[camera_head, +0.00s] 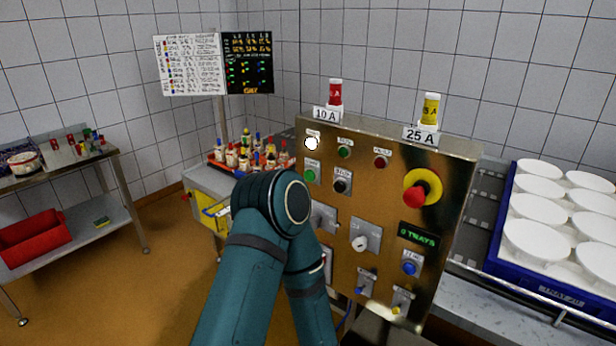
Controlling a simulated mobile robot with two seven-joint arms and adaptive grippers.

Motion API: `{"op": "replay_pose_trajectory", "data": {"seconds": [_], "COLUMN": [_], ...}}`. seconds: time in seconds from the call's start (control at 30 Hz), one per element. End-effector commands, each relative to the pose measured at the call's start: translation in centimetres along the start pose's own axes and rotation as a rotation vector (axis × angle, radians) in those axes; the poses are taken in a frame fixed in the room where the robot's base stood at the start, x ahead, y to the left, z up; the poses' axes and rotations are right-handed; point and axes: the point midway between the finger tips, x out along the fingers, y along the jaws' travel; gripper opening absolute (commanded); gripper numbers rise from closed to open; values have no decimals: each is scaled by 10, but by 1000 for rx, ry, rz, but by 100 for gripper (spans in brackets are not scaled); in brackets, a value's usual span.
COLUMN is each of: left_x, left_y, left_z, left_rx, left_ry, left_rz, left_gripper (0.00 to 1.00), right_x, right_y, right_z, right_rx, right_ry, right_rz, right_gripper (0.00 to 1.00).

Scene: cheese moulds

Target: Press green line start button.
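The steel control panel (390,212) stands in the middle of the head view. A green push button (310,176) sits on a square plate near its left edge, just above my teal arm's bent joint. A small green lamp or button (344,152) is higher on the panel. The labels beside them are too small to read surely. One of my teal arms rises from the bottom in front of the panel's lower left and hides part of it. I cannot tell which arm it is. Neither gripper shows.
A red emergency stop (418,190) on yellow, a black button (341,186), a blue button (409,268) and a "0 TRAYS" display (418,236) share the panel. A blue crate (500,262) of white moulds is right; a side table with a red bin (34,238) is left.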

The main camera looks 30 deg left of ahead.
Motion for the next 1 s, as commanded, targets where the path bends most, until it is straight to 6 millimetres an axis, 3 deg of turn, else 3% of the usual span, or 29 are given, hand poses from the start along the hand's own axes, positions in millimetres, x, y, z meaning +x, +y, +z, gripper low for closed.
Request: {"op": "replay_pose_trajectory", "data": {"seconds": [0.07,0.27,1.0], "left_x": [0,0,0], "left_y": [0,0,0], "left_z": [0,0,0], "left_rx": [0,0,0], "left_ry": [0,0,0], "left_rz": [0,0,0], "left_gripper": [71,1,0], "right_x": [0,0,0], "right_y": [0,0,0], "right_z": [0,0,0], "right_rx": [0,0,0], "right_ry": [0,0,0], "right_rz": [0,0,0], "right_gripper": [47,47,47]}}
